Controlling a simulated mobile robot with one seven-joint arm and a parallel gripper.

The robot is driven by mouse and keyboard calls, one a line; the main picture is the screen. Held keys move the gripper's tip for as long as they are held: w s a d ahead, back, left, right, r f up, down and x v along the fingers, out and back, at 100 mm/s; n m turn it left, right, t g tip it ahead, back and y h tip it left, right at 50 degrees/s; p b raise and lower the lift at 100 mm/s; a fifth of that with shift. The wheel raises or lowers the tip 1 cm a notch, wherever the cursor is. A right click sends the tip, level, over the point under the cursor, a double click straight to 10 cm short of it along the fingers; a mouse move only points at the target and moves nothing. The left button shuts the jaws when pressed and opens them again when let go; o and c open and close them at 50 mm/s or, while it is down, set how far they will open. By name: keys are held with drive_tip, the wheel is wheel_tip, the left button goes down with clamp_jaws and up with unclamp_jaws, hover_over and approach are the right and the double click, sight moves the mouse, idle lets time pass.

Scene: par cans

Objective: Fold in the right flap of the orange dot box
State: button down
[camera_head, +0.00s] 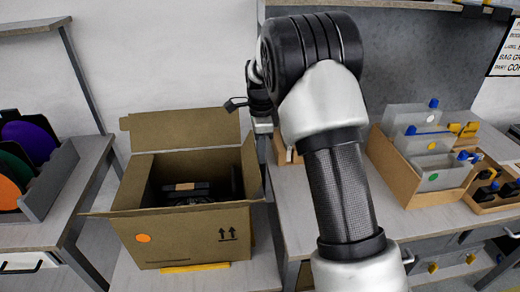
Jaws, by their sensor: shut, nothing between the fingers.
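The orange dot box (190,245) is an open brown carton at the lower left, with an orange dot (143,238) on its front. Its back flap (185,130) stands up behind the opening. Its right flap (250,167) stands steeply up along the right side. A narrow flap edge (110,213) sticks out at the front left. Dark items (186,188) lie inside. My gripper (262,128) is shut and empty, just above and right of the right flap's top. I cannot tell whether it touches the flap. The arm partly hides it.
A yellow strip (195,267) lies at the box's front base. A rack of colored discs (45,180) stands at left. A bench (295,225) at right holds a brown tray with clear bins (420,170) and a smaller tool tray (490,190). A grey panel rises behind my arm.

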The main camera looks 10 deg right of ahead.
sight(252, 157)
drive_tip(key=shift+s+a+f+p, duration=0.1)
drive_tip(key=shift+a+p, duration=0.25)
drive_tip(key=shift+a, duration=1.05)
drive_tip(key=shift+s+a+f+p, duration=0.1)
drive_tip(key=shift+a+p, duration=0.2)
drive_tip(key=shift+a, duration=1.1)
drive_tip(key=shift+w+d+r+p, duration=0.1)
drive_tip(key=shift+d+r+p, duration=0.2)
drive_tip(key=shift+r, duration=0.15)
drive_tip(key=shift+w+d+r+p, duration=0.1)
drive_tip(key=shift+d+r+p, duration=0.15)
drive_tip(key=shift+r, duration=0.15)
drive_tip(key=shift+d+r+p, duration=0.7)
drive_tip(key=shift+d+r, duration=0.2)
drive_tip(key=shift+d, duration=0.05)
wheel_tip(252, 157, up, 9)
drive_tip(key=p, duration=0.7)
drive_tip(key=shift+f, duration=0.1)
